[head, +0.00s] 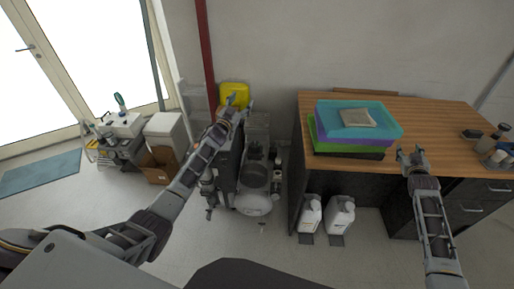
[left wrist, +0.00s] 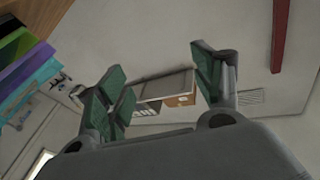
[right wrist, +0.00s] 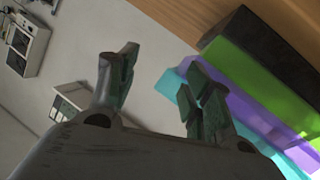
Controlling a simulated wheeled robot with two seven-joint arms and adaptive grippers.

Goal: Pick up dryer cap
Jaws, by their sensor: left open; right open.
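I cannot make out a dryer cap in any view; it may be hidden or too small to tell. A compressor with a pale tank (head: 254,203) stands on the floor beside a dark cabinet, partly behind my left arm. My left gripper (head: 237,103) is raised in front of a yellow container (head: 235,93), above the compressor's left side. Its fingers are apart and empty in the left wrist view (left wrist: 160,80). My right gripper (head: 411,150) is over the wooden table's front edge, right of the stacked boxes. It is open and empty in the right wrist view (right wrist: 160,75).
The wooden table (head: 445,130) holds stacked coloured boxes (head: 385,122) with a folded cloth (head: 358,118), and small bottles at its right end. White jugs (head: 340,214) stand below it. A cardboard box (head: 158,166) and equipment stand at left. The front floor is partly clear.

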